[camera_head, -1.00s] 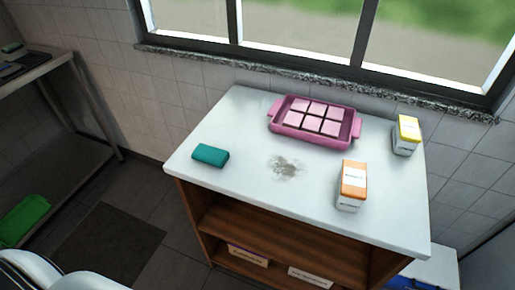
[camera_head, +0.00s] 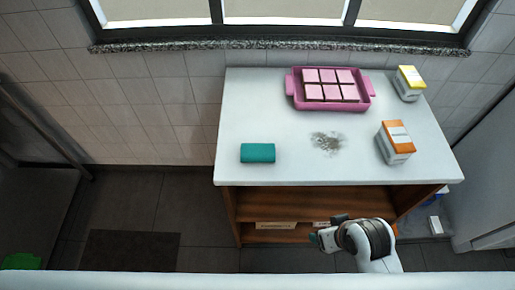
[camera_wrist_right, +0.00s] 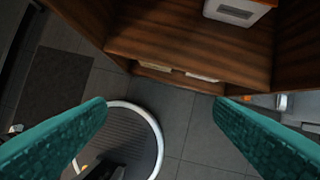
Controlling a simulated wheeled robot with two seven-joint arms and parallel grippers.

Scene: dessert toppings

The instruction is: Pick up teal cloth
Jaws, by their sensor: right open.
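The teal cloth (camera_head: 258,153) is a small folded block lying flat near the front left corner of the white table top (camera_head: 290,172). My right gripper (camera_head: 318,238) is low in front of the table's open shelf, below the top and to the right of the cloth. In the right wrist view its two teal fingers (camera_wrist_right: 160,115) are wide apart with nothing between them. The cloth does not show in that view. My left gripper is not in the head view.
A pink tray (camera_head: 290,88) with several pink squares stands at the back. An orange-topped carton (camera_head: 396,146) and a yellow-topped carton (camera_head: 408,84) stand on the right. A grey-brown smudge (camera_head: 327,141) lies right of the cloth. The table edge overhangs the wooden shelf (camera_head: 300,203).

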